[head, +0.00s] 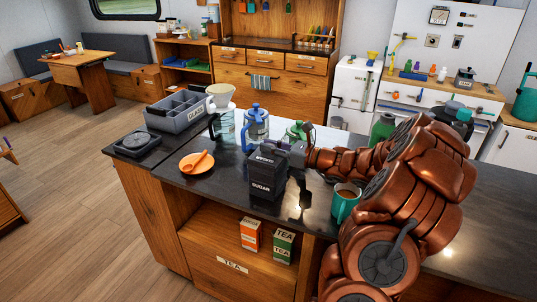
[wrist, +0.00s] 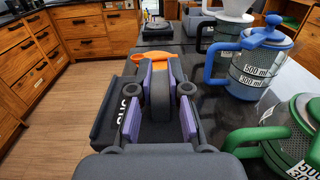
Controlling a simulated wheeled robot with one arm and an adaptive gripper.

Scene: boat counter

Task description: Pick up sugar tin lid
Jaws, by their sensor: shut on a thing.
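The black sugar tin (head: 265,187), lettered SUGAR in white, stands upright near the counter's front edge in the head view. My gripper (head: 277,153) is at its top. In the wrist view my gripper (wrist: 161,80) has its purple pads closed on a dark, rounded upright part of the sugar tin lid (wrist: 160,98). The dark tin (wrist: 105,122) shows beneath and to the left of the fingers. The gripper hides much of the lid, and I cannot tell whether the lid is seated on the tin or clear of it.
An orange saucer with a spoon (head: 196,162) lies left of the tin. A blue press (head: 256,128) and a green one (head: 298,131) stand behind. A teal mug (head: 345,201) stands right, near my arm. A grey divided box (head: 180,112) sits back left.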

